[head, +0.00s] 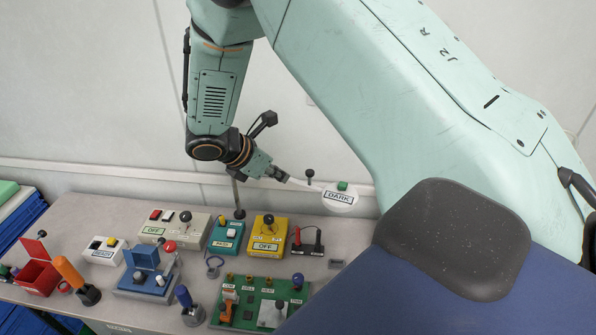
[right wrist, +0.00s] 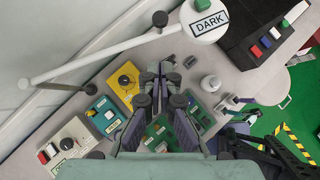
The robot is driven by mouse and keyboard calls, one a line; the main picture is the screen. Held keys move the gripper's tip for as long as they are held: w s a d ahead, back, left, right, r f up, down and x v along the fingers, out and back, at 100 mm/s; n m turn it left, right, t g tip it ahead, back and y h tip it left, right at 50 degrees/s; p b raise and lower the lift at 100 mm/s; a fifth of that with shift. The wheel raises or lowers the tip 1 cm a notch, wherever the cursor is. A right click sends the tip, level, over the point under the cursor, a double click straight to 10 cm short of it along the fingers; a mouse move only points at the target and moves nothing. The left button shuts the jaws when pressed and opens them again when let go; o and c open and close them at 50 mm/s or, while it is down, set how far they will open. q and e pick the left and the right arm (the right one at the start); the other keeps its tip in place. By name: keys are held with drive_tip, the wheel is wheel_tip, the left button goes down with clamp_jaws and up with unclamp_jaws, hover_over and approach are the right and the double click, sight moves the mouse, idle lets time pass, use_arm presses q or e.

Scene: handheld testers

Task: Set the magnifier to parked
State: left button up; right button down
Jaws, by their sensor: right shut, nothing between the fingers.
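The magnifier has a white round head (head: 338,197) with a green button and a label reading DARK. The head also shows at the top of the right wrist view (right wrist: 206,24). Its white jointed arm (right wrist: 107,58) has black knobs. In the head view a thin post (head: 236,192) stands on the table, partly behind my arm. My right gripper (head: 283,177) is shut and empty, left of the head and close to the magnifier's arm; contact cannot be told. Its dark fingers show in the wrist view (right wrist: 161,78), below the magnifier. My left gripper is not in view.
The table holds a yellow box (head: 266,236) marked OFF, a teal box (head: 226,238), a grey box (head: 172,226) marked OFF, and a green board (head: 262,303). A red bin (head: 37,274) stands at left. The wall is close behind; my arm hides the right side.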

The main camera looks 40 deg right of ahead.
sight(309, 179)
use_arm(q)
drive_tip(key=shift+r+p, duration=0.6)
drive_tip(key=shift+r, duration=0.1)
use_arm(e)
drive_tip(key=shift+s+d+f, duration=0.1)
drive_tip(key=shift+d+f, duration=0.35)
drive_tip(key=shift+d, duration=0.55)
drive_tip(key=shift+d+f, duration=0.4)
drive_tip(key=shift+d, duration=0.6)
drive_tip(key=shift+s+d+f, duration=0.1)
drive_tip(key=shift+d+f, duration=0.35)
drive_tip(key=shift+d, duration=0.55)
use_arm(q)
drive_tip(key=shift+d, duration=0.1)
use_arm(e)
drive_tip(key=shift+w+f, duration=0.1)
drive_tip(key=shift+w, duration=0.05)
drive_tip(key=shift+d, duration=0.1)
